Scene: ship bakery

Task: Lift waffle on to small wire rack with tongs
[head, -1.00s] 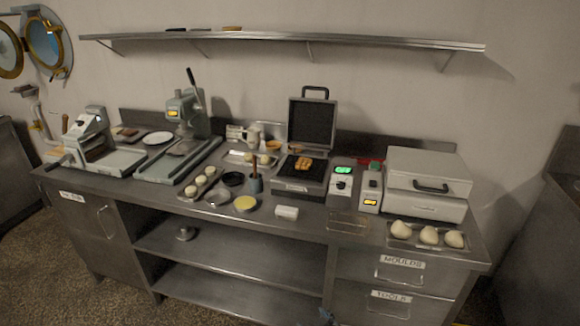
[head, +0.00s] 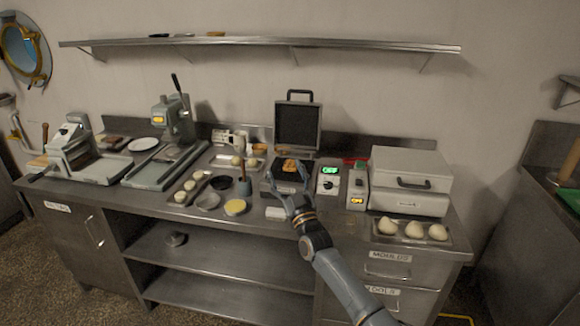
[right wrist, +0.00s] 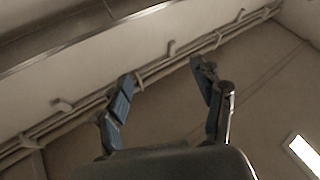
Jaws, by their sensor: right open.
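The golden waffle (head: 289,165) lies in the open waffle iron (head: 297,130), whose dark lid stands upright behind it. My right gripper (head: 286,178) is open and empty in front of the iron in the head view, with its fingers overlapping the iron's lower plate in the picture. I cannot tell its height above the plate. Its two spread fingers also show in the right wrist view (right wrist: 162,75), with nothing between them. A small wire rack (head: 346,222) seems to lie on the counter right of my right wrist, faint and partly hidden. I cannot make out the tongs. My left gripper is not in view.
A controller with a green display (head: 328,181) and a second unit (head: 357,188) stand right of the iron. A dough tray (head: 384,238) is at the right. A wall shelf (head: 270,44) runs above.

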